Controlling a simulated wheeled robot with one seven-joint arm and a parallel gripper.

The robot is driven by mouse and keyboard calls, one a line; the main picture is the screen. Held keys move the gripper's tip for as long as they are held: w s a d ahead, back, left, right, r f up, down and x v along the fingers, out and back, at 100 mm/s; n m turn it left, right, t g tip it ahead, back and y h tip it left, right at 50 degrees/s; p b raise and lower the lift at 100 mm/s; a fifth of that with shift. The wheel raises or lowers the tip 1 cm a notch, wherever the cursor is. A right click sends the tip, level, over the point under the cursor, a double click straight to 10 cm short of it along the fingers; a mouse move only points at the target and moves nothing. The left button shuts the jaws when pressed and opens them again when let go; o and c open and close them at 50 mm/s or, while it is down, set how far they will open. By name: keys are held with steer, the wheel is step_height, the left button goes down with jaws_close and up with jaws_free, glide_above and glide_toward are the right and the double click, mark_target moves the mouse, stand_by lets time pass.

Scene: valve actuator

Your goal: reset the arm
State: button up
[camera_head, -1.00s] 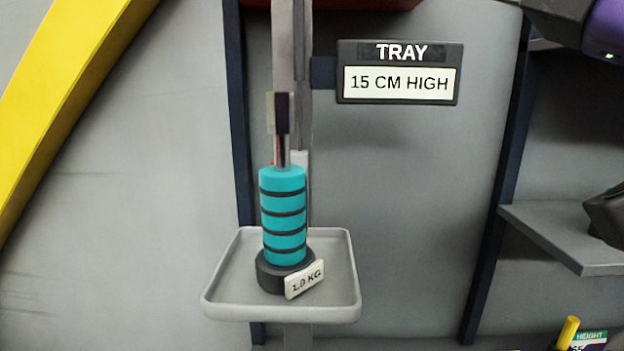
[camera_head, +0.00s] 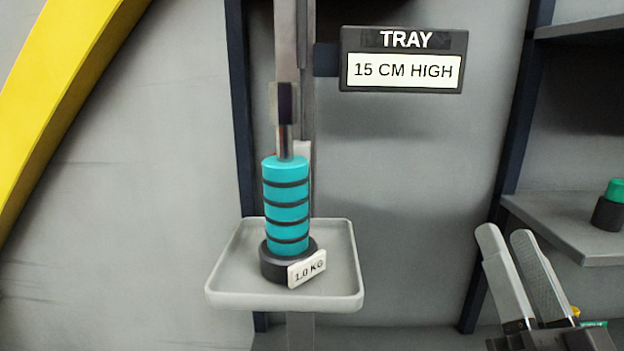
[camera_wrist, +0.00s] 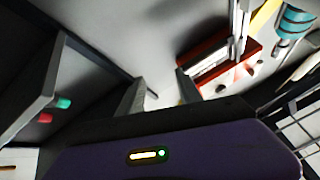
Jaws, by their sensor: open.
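My gripper (camera_head: 519,282) is in the lower right of the head view, its two grey fingers pointing up and apart with nothing between them. It is open. In the wrist view the fingers (camera_wrist: 160,94) show at the middle, spread with empty space between them. The fingers are well to the right of the tray and touch nothing that I can see. Most of my arm is out of the head view.
A teal banded weight (camera_head: 287,205) labelled 1.0 KG stands upright on a grey tray (camera_head: 225,298). A sign (camera_head: 403,60) reads TRAY, 15 CM HIGH. A shelf (camera_head: 565,225) at right holds a green and black object (camera_head: 612,203). A red box (camera_wrist: 222,65) shows in the wrist view.

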steer(key=s+a+f+n+g, duration=0.1)
steer(key=s+f+g, duration=0.8)
steer(key=s+f, duration=2)
step_height(320, 180, down, 4)
steer(key=shift+s+a+r+n+g+h, duration=0.15)
steer(key=shift+n+g+h, duration=0.25)
steer(key=shift+n, duration=0.8)
